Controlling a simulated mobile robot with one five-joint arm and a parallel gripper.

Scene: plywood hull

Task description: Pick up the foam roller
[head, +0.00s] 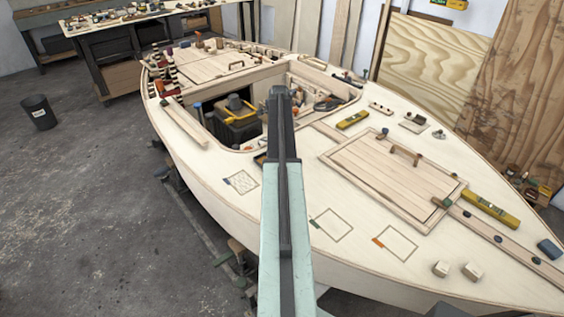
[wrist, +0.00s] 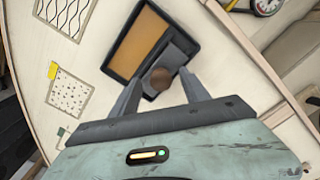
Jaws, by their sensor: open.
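In the wrist view a dark tray (wrist: 113,67) with a flat orange-tan inside lies on the pale deck. A dark grey piece with a round brown end (wrist: 161,79) sits at the tray's near right side; it looks like the foam roller, though its shape is not fully clear. My gripper (wrist: 160,88) is open, one finger on each side of the brown end. I cannot tell whether either finger touches it. In the head view only a corner of the tray (head: 260,158) shows left of my arm; my arm hides the rest and my gripper.
A dotted square sheet (wrist: 69,92) lies left of the tray in the wrist view, and a gauge (wrist: 266,5) at top right. In the head view the cockpit opening with a black toolbox (head: 237,122) is behind the tray. A raised hatch (head: 393,178) stands to the right.

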